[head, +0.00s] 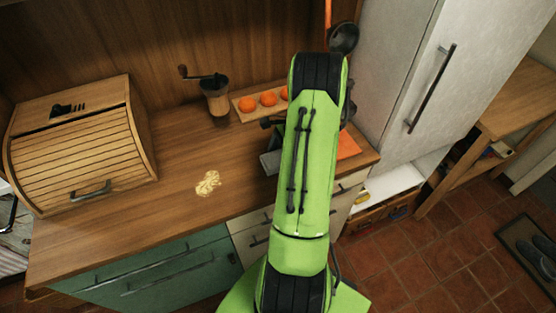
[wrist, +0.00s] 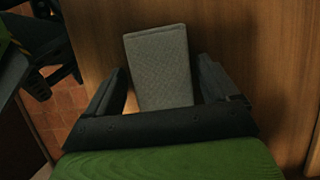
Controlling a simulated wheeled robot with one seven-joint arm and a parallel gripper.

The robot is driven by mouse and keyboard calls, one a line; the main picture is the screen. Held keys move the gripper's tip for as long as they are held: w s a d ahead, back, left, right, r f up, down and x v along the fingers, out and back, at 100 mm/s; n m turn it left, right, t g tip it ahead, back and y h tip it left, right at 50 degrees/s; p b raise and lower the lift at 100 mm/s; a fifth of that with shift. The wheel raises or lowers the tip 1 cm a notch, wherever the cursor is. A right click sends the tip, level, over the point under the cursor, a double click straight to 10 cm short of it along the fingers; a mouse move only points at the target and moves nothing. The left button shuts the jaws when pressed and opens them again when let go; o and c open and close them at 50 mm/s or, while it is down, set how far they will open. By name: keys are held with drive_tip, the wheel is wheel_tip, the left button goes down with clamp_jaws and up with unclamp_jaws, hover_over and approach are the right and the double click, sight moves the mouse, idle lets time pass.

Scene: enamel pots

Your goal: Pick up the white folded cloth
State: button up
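The folded cloth (wrist: 160,68) shows in the wrist view as a pale grey, textured rectangular block, lying on the wooden counter. My gripper (wrist: 162,72) is open, with one dark finger on each side of the cloth. The near end of the cloth is hidden behind the gripper body. In the head view my green arm covers most of this spot; a grey shape (head: 270,162) shows at its left edge, and I cannot tell if it is the cloth.
A roll-top bread box (head: 75,145) stands at the left of the counter (head: 165,195). A coffee grinder (head: 215,97) and a board with oranges (head: 268,99) are at the back. A flat orange thing (head: 347,146) lies right of my arm. A fridge (head: 425,80) stands at right.

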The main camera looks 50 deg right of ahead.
drive_tip(key=c, duration=0.8)
drive_tip(key=shift+r, duration=0.1)
wheel_tip(320, 180, up, 10)
drive_tip(key=p, duration=0.2)
drive_tip(key=shift+p, duration=0.3)
